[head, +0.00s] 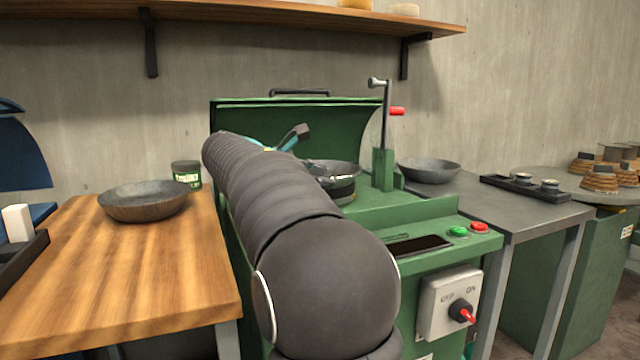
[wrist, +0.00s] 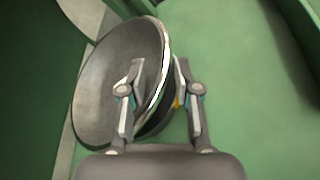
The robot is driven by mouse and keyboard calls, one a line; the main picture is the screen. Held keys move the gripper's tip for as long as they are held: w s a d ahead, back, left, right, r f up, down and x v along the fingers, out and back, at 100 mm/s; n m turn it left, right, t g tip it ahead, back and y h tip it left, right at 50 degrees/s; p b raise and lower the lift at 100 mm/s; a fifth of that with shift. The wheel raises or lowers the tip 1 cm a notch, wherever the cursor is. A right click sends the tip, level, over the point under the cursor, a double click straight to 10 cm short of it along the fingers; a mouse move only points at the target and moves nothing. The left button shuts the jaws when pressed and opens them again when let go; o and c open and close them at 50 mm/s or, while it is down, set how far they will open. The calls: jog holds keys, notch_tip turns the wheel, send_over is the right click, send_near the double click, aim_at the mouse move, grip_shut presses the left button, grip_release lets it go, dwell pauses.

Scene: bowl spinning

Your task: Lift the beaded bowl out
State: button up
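A dark grey metal bowl (head: 337,170) sits in the green machine (head: 415,212), partly hidden behind my arm in the head view. In the wrist view the bowl (wrist: 105,85) shows its hollow side, with a bright rim on the right. A dark round part (wrist: 165,105) lies just beyond that rim. My gripper (wrist: 159,75) has its fingers apart, one in front of the bowl's hollow and one to the right past the rim and the dark part. I see no clear contact. In the head view my arm hides most of the gripper.
A dark bowl (head: 145,201) and a green tin (head: 186,174) stand on the wooden table at left. Another grey bowl (head: 429,170) stands on the grey bench at right. The machine's lever (head: 386,120) rises beside its bowl, and its raised green lid (head: 295,115) stands behind.

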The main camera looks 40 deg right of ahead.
aim_at(335, 179)
jog(key=shift+x, duration=2.25)
jog(key=shift+s+r, duration=0.15)
jog(key=shift+s, duration=0.05)
grip_shut()
